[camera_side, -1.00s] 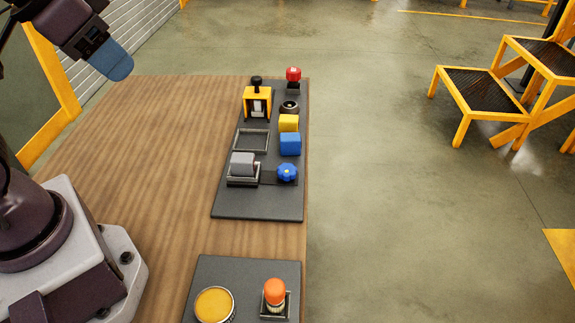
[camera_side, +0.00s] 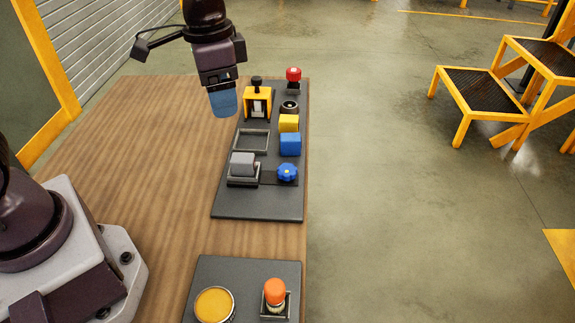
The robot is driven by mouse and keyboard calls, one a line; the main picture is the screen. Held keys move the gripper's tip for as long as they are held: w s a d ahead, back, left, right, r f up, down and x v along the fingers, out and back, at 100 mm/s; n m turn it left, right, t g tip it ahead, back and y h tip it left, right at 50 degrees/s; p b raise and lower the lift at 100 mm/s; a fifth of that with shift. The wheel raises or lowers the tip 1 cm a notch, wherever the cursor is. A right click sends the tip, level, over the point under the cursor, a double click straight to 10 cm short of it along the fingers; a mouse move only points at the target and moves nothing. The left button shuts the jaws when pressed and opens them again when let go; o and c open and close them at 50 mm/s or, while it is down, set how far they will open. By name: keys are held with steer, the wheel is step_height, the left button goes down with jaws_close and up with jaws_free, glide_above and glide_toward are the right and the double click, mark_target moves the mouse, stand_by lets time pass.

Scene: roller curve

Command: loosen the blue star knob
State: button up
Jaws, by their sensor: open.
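The blue star knob (camera_side: 287,172) sits at the near right part of a dark grey board (camera_side: 255,205) on the wooden table. A grey block (camera_side: 242,163) in a small vise-like fixture is just left of it. My gripper (camera_side: 224,108) points down with blue fingers, above the table by the board's far left edge. It is up and to the left of the knob in the picture, well apart from it. It is open, and nothing shows between its fingers.
Behind the knob stand a blue block (camera_side: 290,144), a yellow block (camera_side: 288,123), an empty square tray (camera_side: 266,141), a yellow fixture with a black knob (camera_side: 257,101) and a red button (camera_side: 293,74). A nearer board holds an orange-capped piece (camera_side: 275,292) and a round yellow-topped container (camera_side: 214,305).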

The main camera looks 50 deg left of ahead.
mark_target(287, 169)
steer(key=w+d+f+m, duration=0.2)
steer(key=w+f+m, duration=0.8)
steer(key=w+m, duration=0.2)
steer(key=f, duration=1.2)
steer(key=shift+w+f, duration=0.2)
steer(key=shift+f, duration=0.2)
steer(key=c, duration=0.9)
